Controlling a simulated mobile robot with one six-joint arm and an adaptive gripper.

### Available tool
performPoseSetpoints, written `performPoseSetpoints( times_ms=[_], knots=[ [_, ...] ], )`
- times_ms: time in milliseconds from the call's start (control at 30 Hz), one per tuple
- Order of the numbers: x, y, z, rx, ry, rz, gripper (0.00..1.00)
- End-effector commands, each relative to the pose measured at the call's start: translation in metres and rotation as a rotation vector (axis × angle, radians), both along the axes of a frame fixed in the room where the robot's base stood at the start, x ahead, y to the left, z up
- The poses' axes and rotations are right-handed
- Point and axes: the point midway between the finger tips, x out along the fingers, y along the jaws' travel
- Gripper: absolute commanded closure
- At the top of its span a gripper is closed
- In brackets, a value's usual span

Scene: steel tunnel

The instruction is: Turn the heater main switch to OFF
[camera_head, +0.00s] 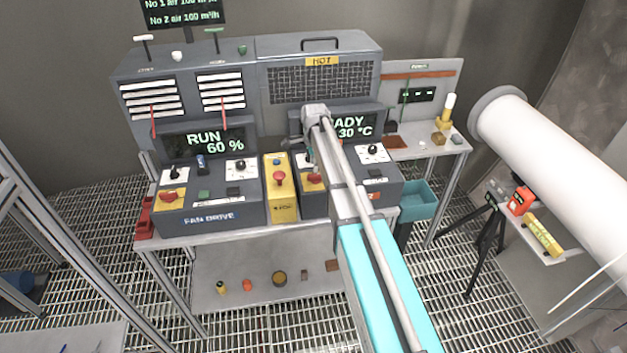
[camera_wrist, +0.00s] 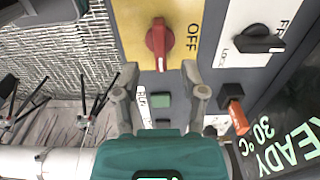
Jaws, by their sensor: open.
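The heater main switch is a red rotary handle on a yellow plate marked OFF, in the wrist view (camera_wrist: 158,42). Its grip lies along the picture's vertical, and the OFF label is to its right. In the head view the red handle (camera_head: 314,177) shows on the heater panel, right of the yellow stop box, partly behind my arm. My gripper (camera_wrist: 161,82) is open, with its fingertips just below the handle in the wrist view, apart from it. In the head view my gripper (camera_head: 309,158) is mostly hidden by my wrist. The heater display (camera_wrist: 275,148) reads READY 30 °C.
A black LOC selector (camera_wrist: 262,40), a green button (camera_wrist: 161,103) and an orange lever (camera_wrist: 238,115) are close by. The yellow stop box (camera_head: 281,199) stands left of the heater panel, with the fan drive panel (camera_head: 208,215) beyond. A teal bin (camera_head: 417,201) hangs at right.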

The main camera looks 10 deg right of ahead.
Motion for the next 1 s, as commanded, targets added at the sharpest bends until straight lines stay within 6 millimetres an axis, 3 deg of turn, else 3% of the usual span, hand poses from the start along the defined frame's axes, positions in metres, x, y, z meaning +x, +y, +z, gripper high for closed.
performPoseSetpoints(
  times_ms=[500,1000],
  knots=[
    [0.000,0.000,-0.043,0.000,0.000,0.000,0.46],
    [0.000,-0.001,-0.053,0.000,0.000,-0.001,0.46]
  ],
)
